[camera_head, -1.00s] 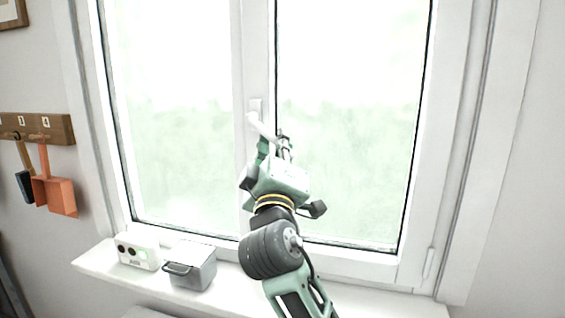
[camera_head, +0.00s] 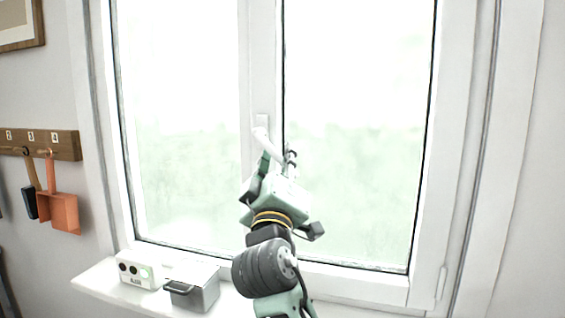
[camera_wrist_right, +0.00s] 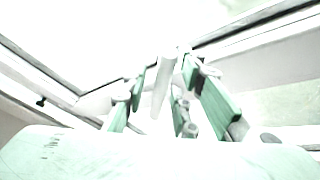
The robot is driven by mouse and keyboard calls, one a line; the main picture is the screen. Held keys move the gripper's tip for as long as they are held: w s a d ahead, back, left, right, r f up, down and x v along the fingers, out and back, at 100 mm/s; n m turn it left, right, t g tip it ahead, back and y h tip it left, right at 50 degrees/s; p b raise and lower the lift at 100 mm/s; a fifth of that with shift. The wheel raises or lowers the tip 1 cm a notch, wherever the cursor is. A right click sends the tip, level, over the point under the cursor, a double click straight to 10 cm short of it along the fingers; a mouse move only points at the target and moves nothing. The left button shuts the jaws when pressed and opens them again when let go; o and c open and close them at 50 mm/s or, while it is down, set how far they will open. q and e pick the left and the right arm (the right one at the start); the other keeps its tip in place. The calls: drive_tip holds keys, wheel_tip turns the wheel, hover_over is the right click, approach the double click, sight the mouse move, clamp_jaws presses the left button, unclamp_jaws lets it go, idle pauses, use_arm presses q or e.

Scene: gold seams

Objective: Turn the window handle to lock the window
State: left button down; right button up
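The white window handle (camera_head: 264,136) sits on the middle frame of the window (camera_head: 260,85). Its lever slants down and to the right from its base. My right gripper (camera_head: 277,163) is at the lever's lower end, fingers pointing up at it. In the right wrist view the handle (camera_wrist_right: 162,88) stands between the green fingers of the right gripper (camera_wrist_right: 172,92). These fingers are spread, with a gap visible on the left side of the lever. Contact on the right side is hard to tell. My left gripper is not in view.
On the sill (camera_head: 95,285) at lower left stand a white box with dark round holes (camera_head: 140,272) and a grey box with a handle (camera_head: 197,287). A hook rail (camera_head: 55,145) with an orange dustpan (camera_head: 60,211) hangs on the left wall.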

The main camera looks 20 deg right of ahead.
drive_tip(key=shift+f, duration=0.1)
drive_tip(key=shift+s+a+f, duration=0.1)
drive_tip(key=shift+s+f, duration=0.05)
drive_tip(key=shift+s, duration=0.1)
drive_tip(key=v, duration=1.1)
drive_tip(key=shift+s+a, duration=0.1)
drive_tip(key=shift+s, duration=0.05)
drive_tip(key=shift+c, duration=0.2)
